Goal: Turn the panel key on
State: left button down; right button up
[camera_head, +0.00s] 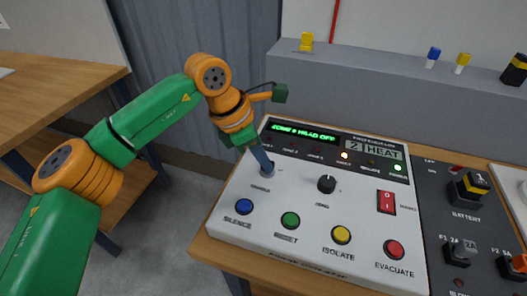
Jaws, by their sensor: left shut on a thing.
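The white control panel (258,224) lies on the bench with a lit green display reading "ZONE 2 HEAD OFF". My left gripper (265,164) points down at the panel's upper left and is shut on the panel key at the round key switch (267,171). The fingers hide most of the key, so I cannot tell which way it is turned. A small label below the switch is too blurred to read surely. My right gripper is not in view.
Blue (244,206), green (290,220), yellow (341,234) and red (393,249) buttons line the panel front. A black knob (326,184) and red rocker switch (386,202) sit right of the gripper. A dark battery and fuse panel (436,205) adjoins. A grey ledge (380,85) stands behind.

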aim_at(252, 175)
pick_arm(q)
jog(key=shift+m, duration=0.4)
jog(key=c, duration=1)
grip_release()
jog(key=shift+d, duration=0.1)
jog(key=v, duration=0.7)
jog(key=shift+w, duration=0.15)
